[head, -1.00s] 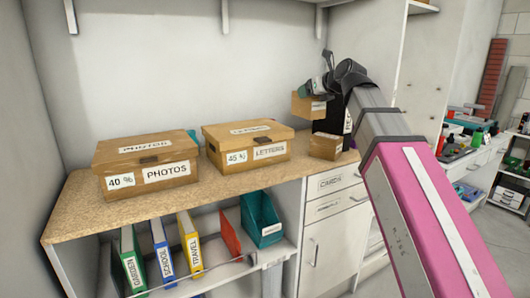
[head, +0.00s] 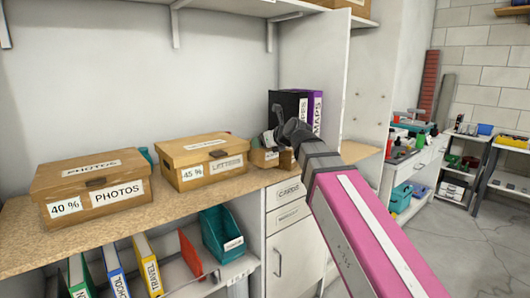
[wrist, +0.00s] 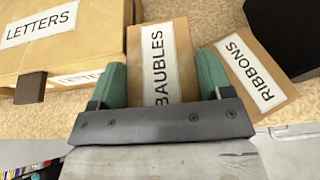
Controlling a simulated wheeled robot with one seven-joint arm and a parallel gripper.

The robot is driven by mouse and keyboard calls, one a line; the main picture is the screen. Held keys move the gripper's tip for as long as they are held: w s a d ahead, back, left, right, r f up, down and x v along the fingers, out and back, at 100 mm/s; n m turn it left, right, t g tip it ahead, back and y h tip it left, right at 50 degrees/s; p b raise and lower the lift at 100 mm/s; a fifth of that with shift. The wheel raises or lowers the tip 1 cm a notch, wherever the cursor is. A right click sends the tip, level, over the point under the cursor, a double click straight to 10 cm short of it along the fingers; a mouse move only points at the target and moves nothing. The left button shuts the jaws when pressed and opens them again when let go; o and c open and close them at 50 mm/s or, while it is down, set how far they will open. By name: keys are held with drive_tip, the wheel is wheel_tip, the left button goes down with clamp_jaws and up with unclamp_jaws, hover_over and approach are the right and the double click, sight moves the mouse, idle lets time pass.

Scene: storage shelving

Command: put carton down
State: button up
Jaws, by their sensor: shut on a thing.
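The small tan carton labelled BAUBLES (wrist: 158,60) is between the green fingertips of my gripper (wrist: 162,82) in the wrist view. My gripper is shut on it. In the head view my gripper (head: 270,140) is low over the counter, with the carton (head: 262,158) at about counter height, partly hidden by the gripper. I cannot tell whether its underside touches the counter (head: 135,228). The carton sits between the LETTERS box (head: 205,162) on its left and the RIBBONS carton (wrist: 248,70) on its right, very near the RIBBONS carton.
The PHOTOS box (head: 90,188) stands further left on the counter. Black and purple binders (head: 300,108) stand behind my gripper at the tall white panel. A shelf below holds binders and a teal bin (head: 222,238). Some bare counter (head: 355,151) shows to the right.

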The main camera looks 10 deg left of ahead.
sight(265, 151)
drive_tip(key=shift+f, duration=1.85)
drive_tip(key=shift+f, duration=0.1)
drive_tip(key=o, duration=1.1)
drive_tip(key=shift+v, duration=3.8)
